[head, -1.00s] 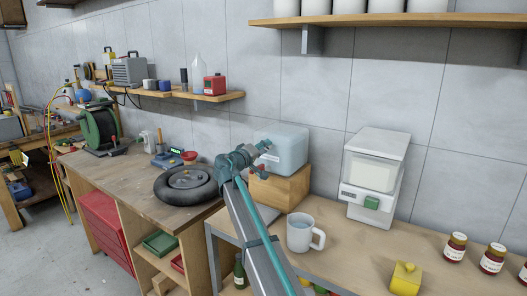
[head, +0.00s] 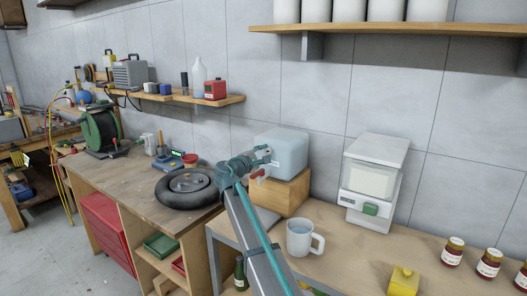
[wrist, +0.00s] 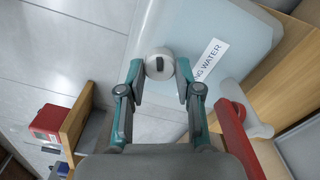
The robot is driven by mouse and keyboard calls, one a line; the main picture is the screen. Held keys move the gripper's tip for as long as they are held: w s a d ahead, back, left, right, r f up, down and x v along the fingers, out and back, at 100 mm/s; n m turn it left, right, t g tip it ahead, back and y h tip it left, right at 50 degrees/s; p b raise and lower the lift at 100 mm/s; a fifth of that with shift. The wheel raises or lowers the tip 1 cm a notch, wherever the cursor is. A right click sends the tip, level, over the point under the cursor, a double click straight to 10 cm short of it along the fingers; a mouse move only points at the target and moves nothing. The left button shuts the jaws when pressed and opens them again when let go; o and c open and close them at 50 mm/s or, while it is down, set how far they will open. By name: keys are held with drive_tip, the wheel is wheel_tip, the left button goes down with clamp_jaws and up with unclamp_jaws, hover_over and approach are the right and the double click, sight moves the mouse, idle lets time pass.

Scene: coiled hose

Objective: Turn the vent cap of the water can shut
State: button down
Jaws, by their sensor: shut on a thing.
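The water can (head: 284,151) is a pale blue, translucent box on a wooden block; the wrist view shows its face with a label ending in "NG WATER" (wrist: 210,60). The round white vent cap (wrist: 158,65) with a dark mark is on the can's face. My gripper (wrist: 158,76) has one finger on each side of the cap and is shut on it. In the head view my gripper (head: 266,154) is in front of the can's left part, and the cap is hard to make out. A red tap handle (wrist: 234,122) and a white spout (wrist: 243,107) lie right of the fingers.
The wooden block (head: 283,195) stands on the bench. A mug (head: 300,237) stands in front of it, close to my arm. A white dispenser (head: 373,182) is to the right. A black tire (head: 188,188) lies left of my arm. A wall shelf (head: 190,100) is behind.

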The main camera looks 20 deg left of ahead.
drive_tip(key=n+p, duration=0.2)
drive_tip(key=n, duration=0.1)
drive_tip(key=shift+r+n, duration=0.15)
drive_tip(key=shift+n, duration=0.15)
drive_tip(key=n+p, duration=0.3)
drive_tip(key=shift+n, duration=0.3)
drive_tip(key=n+p, duration=0.2)
drive_tip(key=n, duration=0.1)
drive_tip(key=shift+d+p, duration=0.1)
drive_tip(key=shift+p, duration=0.25)
drive_tip(key=shift+n+p, duration=0.85)
drive_tip(key=shift+n, duration=0.55)
drive_tip(key=shift+f, duration=0.2)
drive_tip(key=c, duration=0.8)
unclamp_jaws()
drive_tip(key=s, duration=0.4)
drive_tip(key=s+a, duration=0.1)
drive_tip(key=s, duration=0.3)
drive_tip(key=s+a, duration=0.1)
drive_tip(key=s, duration=0.3)
drive_tip(key=shift+a, duration=0.2)
